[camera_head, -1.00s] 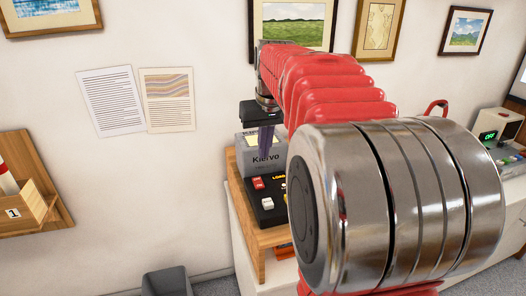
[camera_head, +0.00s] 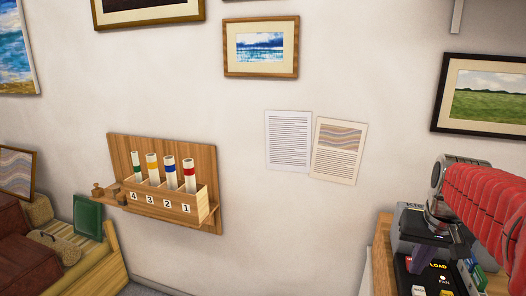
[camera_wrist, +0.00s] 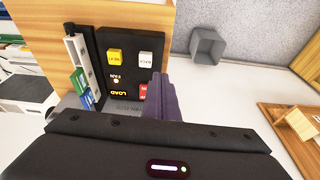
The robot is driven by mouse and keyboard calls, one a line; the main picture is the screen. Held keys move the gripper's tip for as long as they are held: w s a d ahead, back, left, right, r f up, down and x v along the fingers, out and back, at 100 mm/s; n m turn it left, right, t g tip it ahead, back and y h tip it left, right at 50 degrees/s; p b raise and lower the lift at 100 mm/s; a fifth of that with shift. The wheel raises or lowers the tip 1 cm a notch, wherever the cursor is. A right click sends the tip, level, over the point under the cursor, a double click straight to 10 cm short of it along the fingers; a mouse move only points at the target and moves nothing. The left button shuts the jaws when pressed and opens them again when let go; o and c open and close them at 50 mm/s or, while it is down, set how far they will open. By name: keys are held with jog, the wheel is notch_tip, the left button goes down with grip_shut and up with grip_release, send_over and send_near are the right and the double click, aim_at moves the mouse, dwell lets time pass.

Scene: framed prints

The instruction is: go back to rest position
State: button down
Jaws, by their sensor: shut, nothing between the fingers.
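My gripper (camera_head: 426,250) is at the right of the head view, at the end of my red arm, above a black button panel. In the wrist view its purple fingers (camera_wrist: 168,100) are together with nothing between them, and they overlap the panel's edge. The button panel (camera_wrist: 135,60) has yellow, white and red buttons and the words LOAD and FAN. It also shows in the head view (camera_head: 403,283), partly hidden by my gripper and arm.
A wooden wall rack (camera_head: 150,208) holds several tubes with coloured bands above numbers. Two printed sheets and framed prints hang on the wall. A grey bin (camera_wrist: 207,46) stands on the floor. A sofa is at lower left.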

jog(key=s+a+f+n+t, duration=0.1)
jog(key=s+a+n, duration=0.1)
jog(key=s+a, duration=0.5)
jog(key=s+a+f+n+t+y, duration=0.1)
jog(key=s+a+f+n, duration=0.1)
jog(key=s+a, duration=0.5)
jog(key=shift+s+a+f+t, duration=0.3)
jog(key=shift+s+a, duration=0.05)
jog(key=shift+a, duration=2.45)
